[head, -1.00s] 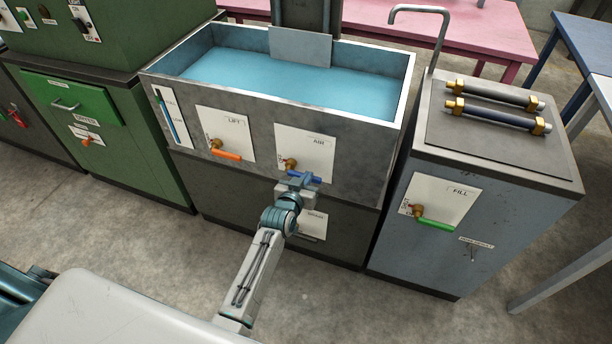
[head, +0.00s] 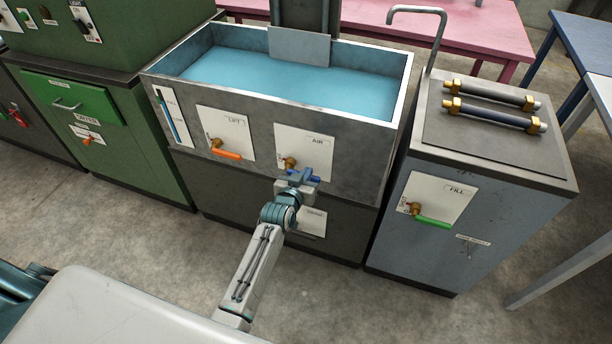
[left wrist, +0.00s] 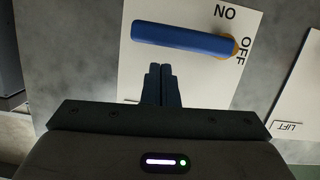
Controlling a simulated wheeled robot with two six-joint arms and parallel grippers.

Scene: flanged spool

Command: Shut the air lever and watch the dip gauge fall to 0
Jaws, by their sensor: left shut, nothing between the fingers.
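The blue air lever (head: 313,177) sits on the white AIR plate (head: 318,146) on the tank front, pointing right from its brass valve. In the left wrist view the lever (left wrist: 183,40) lies nearly level, its pivot end by the OFF lettering, with ON above it. My left gripper (head: 297,179) is shut and empty at the lever. In the left wrist view its fingertips (left wrist: 161,69) are just below the lever's middle; I cannot tell if they touch. A narrow blue level strip (head: 172,115) shows on the tank's left front. No dip gauge reading is legible.
The orange LIFT lever (head: 226,154) is left of the AIR plate. The open tank (head: 397,101) holds blue liquid. A grey cabinet with a green FILL lever (head: 433,222) stands at right, green cabinets (head: 130,140) at left. The floor in front is clear.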

